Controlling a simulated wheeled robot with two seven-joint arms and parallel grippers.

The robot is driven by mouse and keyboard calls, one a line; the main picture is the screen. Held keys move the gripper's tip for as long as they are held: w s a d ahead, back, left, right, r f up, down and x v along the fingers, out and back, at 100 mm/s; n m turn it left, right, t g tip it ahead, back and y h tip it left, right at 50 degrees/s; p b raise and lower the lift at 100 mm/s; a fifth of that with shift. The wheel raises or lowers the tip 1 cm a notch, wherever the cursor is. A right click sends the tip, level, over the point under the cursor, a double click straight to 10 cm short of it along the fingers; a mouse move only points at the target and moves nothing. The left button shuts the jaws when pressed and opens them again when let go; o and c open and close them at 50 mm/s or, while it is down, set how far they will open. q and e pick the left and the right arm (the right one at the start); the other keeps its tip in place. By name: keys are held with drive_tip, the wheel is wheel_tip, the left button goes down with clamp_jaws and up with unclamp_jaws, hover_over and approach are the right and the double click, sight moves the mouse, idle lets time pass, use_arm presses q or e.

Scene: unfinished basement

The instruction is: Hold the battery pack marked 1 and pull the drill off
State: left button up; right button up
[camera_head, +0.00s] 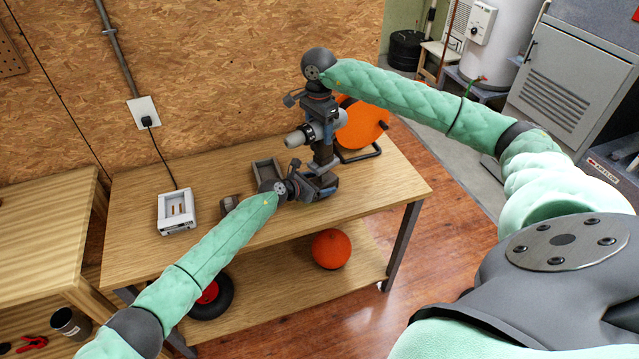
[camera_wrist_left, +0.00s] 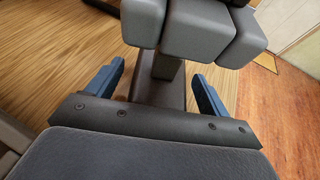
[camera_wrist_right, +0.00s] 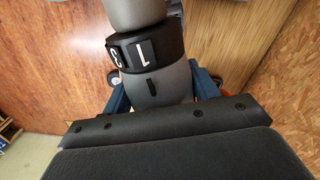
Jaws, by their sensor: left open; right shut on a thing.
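The grey drill (camera_head: 323,152) stands upright above the wooden table, its chuck pointing left in the head view. My right gripper (camera_head: 325,115) is shut on the drill's upper body from above; the right wrist view shows its blue fingers on both sides of the drill body (camera_wrist_right: 160,84), behind the numbered ring. My left gripper (camera_head: 318,187) is open at the drill's base. In the left wrist view, its blue fingers stand apart either side of a dark grey part, below grey blocks (camera_wrist_left: 200,35) at the drill's base. I see no mark 1; the battery pack's outline is partly hidden by the gripper.
A grey tray (camera_head: 268,172) and a small dark block (camera_head: 230,204) lie left of the drill. A white charger (camera_head: 176,212) is plugged into the wall. An orange round thing (camera_head: 364,122) stands behind. The table's right end (camera_head: 395,180) is clear.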

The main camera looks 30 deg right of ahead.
use_arm(q)
drive_tip(key=shift+v, duration=5.9)
drive_tip(key=shift+f, duration=0.1)
